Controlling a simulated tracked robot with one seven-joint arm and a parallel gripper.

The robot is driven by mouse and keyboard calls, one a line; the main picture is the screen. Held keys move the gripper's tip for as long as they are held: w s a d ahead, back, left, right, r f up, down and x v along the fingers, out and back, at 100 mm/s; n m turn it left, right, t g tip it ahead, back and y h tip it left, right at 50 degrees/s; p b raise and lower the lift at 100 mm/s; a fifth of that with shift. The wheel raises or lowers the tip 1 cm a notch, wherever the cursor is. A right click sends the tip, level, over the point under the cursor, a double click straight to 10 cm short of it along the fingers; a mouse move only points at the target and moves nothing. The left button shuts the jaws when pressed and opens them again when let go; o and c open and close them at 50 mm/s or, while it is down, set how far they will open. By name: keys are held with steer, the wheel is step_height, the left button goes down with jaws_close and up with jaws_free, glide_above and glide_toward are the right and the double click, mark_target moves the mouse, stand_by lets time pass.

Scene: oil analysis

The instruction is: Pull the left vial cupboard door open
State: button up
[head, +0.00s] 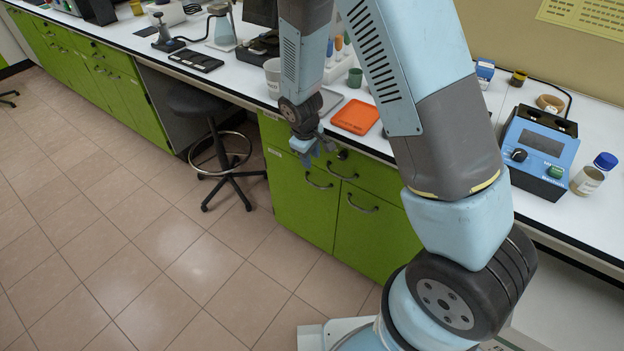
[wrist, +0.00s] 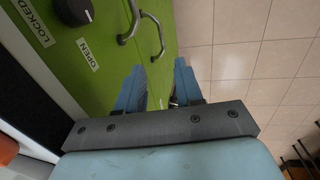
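The green vial cupboard stands under the bench. Its left door (head: 298,212) looks closed, with a curved metal handle (head: 319,183) near its top right. The right door (head: 375,232) beside it also looks closed. My gripper (head: 305,158) is in front of the cupboard's upper left, pointing down. In the wrist view its two blue fingers (wrist: 158,88) are apart, with green front and floor behind them. A small dark piece shows by the right finger; I cannot tell whether it is the left door's handle. A dark knob (wrist: 73,10) sits near labels LOCKED and OPEN (wrist: 88,55).
A drawer handle (head: 343,177) is above the doors. On the bench are an orange tray (head: 356,117) and a blue instrument (head: 538,150). A black stool (head: 222,150) stands left of the cupboard. The tiled floor (head: 150,240) in front is clear.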

mark_target(315, 185)
steer(key=f, duration=0.4)
steer(key=w+d+f, duration=0.1)
steer(key=f, duration=0.4)
steer(key=w+f, duration=0.1)
steer(key=f, duration=0.4)
steer(key=shift+w+d, duration=0.15)
steer(key=shift+w, duration=0.05)
steer(key=shift+c, duration=0.5)
jaws_close()
stand_by(0.8)
